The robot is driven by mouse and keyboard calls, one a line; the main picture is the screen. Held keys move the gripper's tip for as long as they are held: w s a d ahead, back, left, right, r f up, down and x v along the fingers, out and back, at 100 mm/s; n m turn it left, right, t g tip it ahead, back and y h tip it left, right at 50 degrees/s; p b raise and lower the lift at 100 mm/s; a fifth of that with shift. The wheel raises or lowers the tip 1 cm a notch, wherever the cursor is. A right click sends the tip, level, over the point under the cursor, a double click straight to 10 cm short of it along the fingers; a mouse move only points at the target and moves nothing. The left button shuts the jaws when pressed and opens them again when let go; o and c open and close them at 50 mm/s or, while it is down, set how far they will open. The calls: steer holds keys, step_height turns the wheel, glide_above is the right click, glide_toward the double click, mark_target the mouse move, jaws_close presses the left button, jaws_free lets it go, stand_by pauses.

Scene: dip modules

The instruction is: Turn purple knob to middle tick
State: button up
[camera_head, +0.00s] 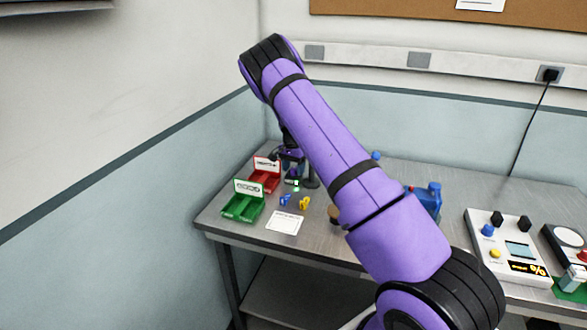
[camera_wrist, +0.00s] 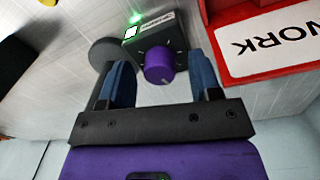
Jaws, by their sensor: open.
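The purple knob (camera_wrist: 159,66) sits on the front of a small dark box in the wrist view. The box (camera_wrist: 148,38) has a lit green lamp (camera_wrist: 135,19) and a white label. My gripper (camera_wrist: 156,82) is open, with one blue finger on each side of the knob and a visible gap to both. The knob's pointer and the ticks are too small or hidden to read. In the head view my gripper (camera_head: 290,160) is at the back left of the table, and the knob cannot be made out there.
A red bin (camera_head: 264,181) and a green bin (camera_head: 242,208) stand left of my gripper. Blue and yellow pieces (camera_head: 304,202) and a white card (camera_head: 284,222) lie in front. A control panel (camera_head: 508,247) stands at the right.

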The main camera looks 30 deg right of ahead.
mark_target(292, 168)
step_height(292, 168, up, 11)
steer(key=shift+w+a, duration=0.15)
steer(key=shift+w, duration=0.1)
steer(key=shift+f, duration=0.15)
